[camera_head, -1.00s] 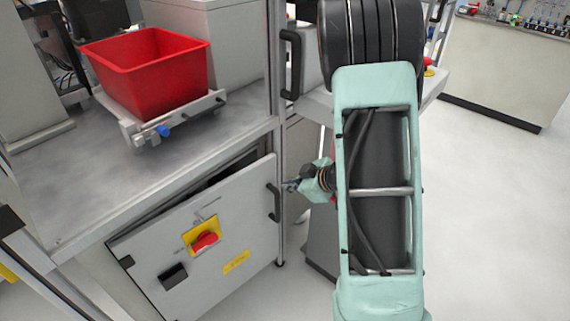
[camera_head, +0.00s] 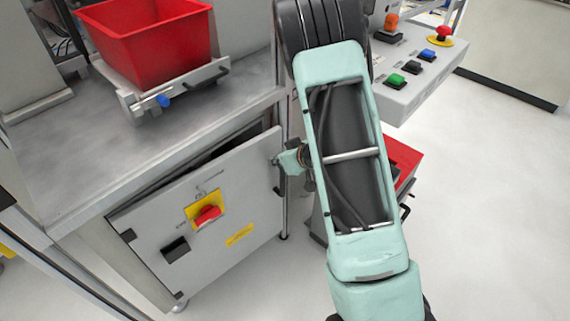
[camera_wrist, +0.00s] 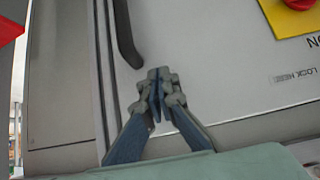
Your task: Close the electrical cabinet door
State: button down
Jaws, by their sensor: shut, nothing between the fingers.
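The electrical cabinet door (camera_head: 205,255) is a grey panel under the workbench, with a red switch (camera_head: 207,215) on a yellow plate. A dark gap along its top edge shows it slightly ajar. My gripper (camera_head: 279,160) is at the upper right edge of the door, partly covering its black handle (camera_head: 279,185). In the wrist view my gripper (camera_wrist: 157,84) is shut and empty in front of the door face (camera_wrist: 205,60), just beside the end of the dark handle (camera_wrist: 124,38). I cannot tell whether the fingertips touch the door.
A red bin (camera_head: 150,40) sits on a rack on the metal workbench (camera_head: 90,150) above the door. A control box with coloured buttons (camera_head: 410,75) stands right of my arm, and a red box (camera_head: 402,160) shows behind it. The floor at right is clear.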

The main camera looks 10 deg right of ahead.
jog(key=shift+w+a+r, duration=0.1)
jog(key=shift+w+a, duration=0.2)
jog(key=shift+w, duration=0.25)
jog(key=shift+w+a, duration=0.3)
jog(key=shift+w, duration=0.2)
